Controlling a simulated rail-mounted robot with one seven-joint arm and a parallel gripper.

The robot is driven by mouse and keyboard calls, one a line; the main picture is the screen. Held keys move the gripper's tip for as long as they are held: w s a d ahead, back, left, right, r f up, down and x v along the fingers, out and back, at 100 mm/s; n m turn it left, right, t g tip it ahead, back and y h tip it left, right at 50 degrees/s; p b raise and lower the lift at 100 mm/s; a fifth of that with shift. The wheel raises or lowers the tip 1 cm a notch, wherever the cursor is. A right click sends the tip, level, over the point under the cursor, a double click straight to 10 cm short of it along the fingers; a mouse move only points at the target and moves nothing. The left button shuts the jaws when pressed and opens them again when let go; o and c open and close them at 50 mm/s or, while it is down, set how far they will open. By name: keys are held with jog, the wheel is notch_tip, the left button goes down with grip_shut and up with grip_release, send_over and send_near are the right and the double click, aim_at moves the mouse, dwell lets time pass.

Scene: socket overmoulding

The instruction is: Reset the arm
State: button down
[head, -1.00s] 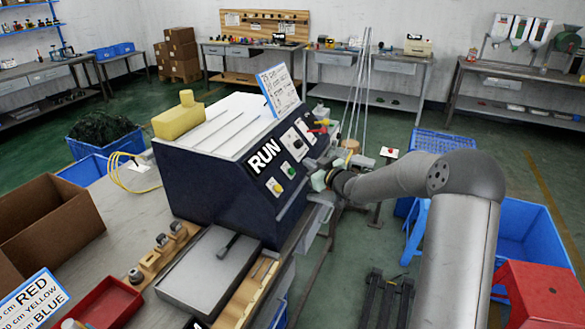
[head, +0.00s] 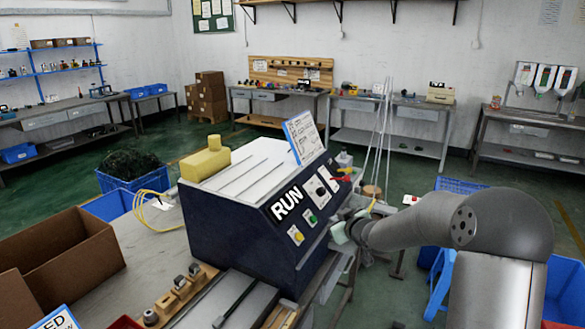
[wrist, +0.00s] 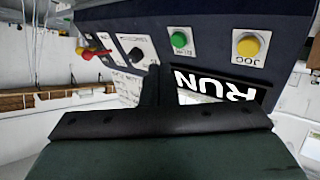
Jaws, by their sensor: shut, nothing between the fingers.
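My arm reaches in from the right in the head view. My gripper (head: 341,232) is beside the right, front side of the dark blue machine (head: 238,232), near its sloping control panel. In the wrist view my gripper (wrist: 160,80) shows as a dark shape with its fingers together and nothing held. Behind it the panel shows a green button (wrist: 179,40), a yellow button (wrist: 247,45), a black knob (wrist: 135,55), a red switch (wrist: 93,53) and an upside-down RUN label (wrist: 215,87). I cannot tell if the gripper touches the machine.
A yellow block (head: 205,162) and a sign (head: 303,136) stand on the machine. A grey tray (head: 235,303), a wooden holder (head: 180,294) and a cardboard box (head: 62,255) are at the front left. Blue bins (head: 560,285) stand at the right.

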jog(key=s+a+m+g+h, duration=0.1)
jog(key=s+m+g+h, duration=0.3)
jog(key=s, duration=4.1)
jog(key=m+g, duration=0.2)
jog(key=g, duration=0.6)
jog(key=shift+s+f+m, duration=0.2)
jog(key=shift+f+m, duration=0.1)
jog(key=shift+f, duration=0.1)
